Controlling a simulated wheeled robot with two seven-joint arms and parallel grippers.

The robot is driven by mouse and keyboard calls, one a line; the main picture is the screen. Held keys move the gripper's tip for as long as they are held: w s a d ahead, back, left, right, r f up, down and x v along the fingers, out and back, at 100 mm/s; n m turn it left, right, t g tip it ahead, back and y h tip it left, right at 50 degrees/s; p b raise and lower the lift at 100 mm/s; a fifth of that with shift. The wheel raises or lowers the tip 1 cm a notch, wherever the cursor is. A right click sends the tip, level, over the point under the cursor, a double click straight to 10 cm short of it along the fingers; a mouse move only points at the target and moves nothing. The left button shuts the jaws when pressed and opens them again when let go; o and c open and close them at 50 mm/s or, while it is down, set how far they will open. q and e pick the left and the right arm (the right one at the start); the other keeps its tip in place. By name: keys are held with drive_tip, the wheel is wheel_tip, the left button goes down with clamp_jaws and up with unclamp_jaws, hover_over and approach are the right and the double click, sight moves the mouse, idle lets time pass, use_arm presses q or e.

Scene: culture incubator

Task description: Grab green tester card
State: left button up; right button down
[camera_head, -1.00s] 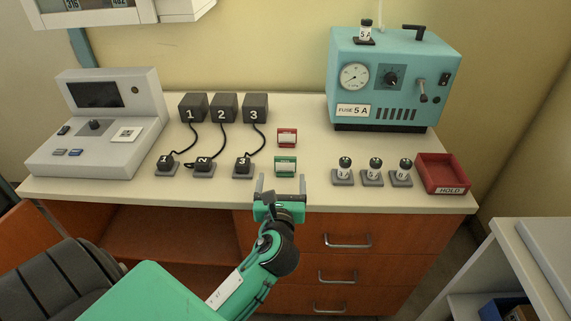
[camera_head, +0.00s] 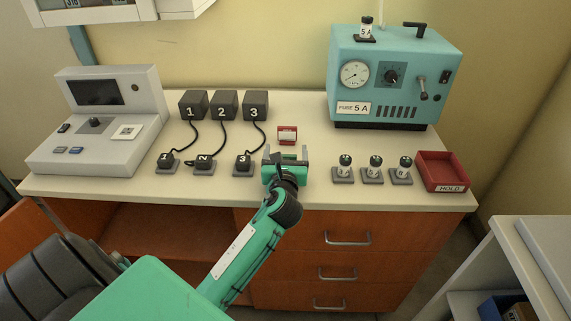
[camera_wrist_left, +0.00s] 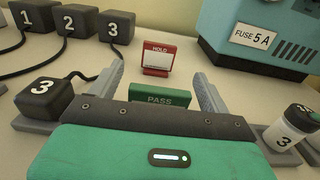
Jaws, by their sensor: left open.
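The green tester card (camera_wrist_left: 160,97), marked PASS, stands on the table between the two fingers in the left wrist view. Its lower part is hidden behind the gripper body. In the head view my left gripper (camera_head: 286,154) covers most of the card. My left gripper (camera_wrist_left: 162,90) is open, with one finger on each side of the card; whether either finger touches it I cannot tell. The right gripper is not in view.
A red HOLD card (camera_head: 287,135) stands just behind. Numbered black blocks (camera_head: 243,165) with cables are left. Several small numbered pieces (camera_head: 372,170) and a red HOLD tray (camera_head: 442,171) are right. A teal fuse box (camera_head: 385,80) stands at the back right.

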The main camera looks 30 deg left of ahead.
use_arm(q)
drive_tip(key=shift+c, duration=0.4)
drive_tip(key=c, duration=1)
